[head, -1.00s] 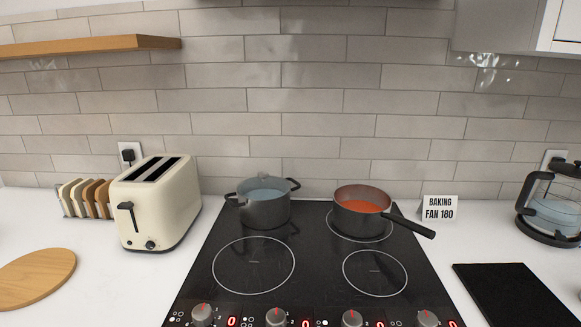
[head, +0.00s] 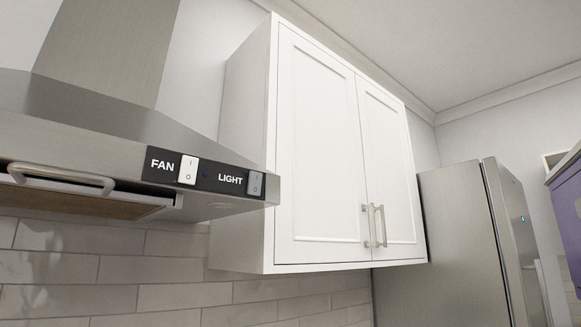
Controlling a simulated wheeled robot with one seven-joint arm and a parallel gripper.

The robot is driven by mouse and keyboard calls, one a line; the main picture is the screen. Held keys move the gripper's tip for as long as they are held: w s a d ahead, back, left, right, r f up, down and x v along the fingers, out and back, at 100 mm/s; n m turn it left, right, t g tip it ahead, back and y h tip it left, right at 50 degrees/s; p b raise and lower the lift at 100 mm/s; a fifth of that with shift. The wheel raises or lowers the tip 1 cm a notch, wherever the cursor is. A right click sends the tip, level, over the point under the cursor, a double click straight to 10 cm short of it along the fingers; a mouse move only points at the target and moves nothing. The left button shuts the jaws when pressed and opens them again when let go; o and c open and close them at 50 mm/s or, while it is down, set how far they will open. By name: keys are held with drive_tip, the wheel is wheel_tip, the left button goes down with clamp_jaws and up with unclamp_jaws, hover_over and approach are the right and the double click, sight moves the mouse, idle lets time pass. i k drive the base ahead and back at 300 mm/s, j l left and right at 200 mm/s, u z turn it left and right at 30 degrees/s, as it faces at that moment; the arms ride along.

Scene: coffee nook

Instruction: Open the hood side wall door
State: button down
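A white wall cabinet (head: 240,130) hangs to the right of the steel range hood (head: 100,130) in the head view. It has two panelled doors, a wider-looking left door (head: 317,150) beside the hood and a right door (head: 388,160). Both doors look shut. Two vertical metal bar handles, the left one (head: 366,226) and the right one (head: 381,226), sit close together at the lower inner edges of the doors. My gripper is not in view.
The hood's front carries FAN and LIGHT switches and juts out left of the cabinet. A tall steel fridge (head: 440,240) stands below and right of the cabinet. A purple unit (head: 566,210) shows at the right edge. The space before the doors looks clear.

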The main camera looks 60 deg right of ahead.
sight(321, 215)
drive_tip(key=z, duration=1.35)
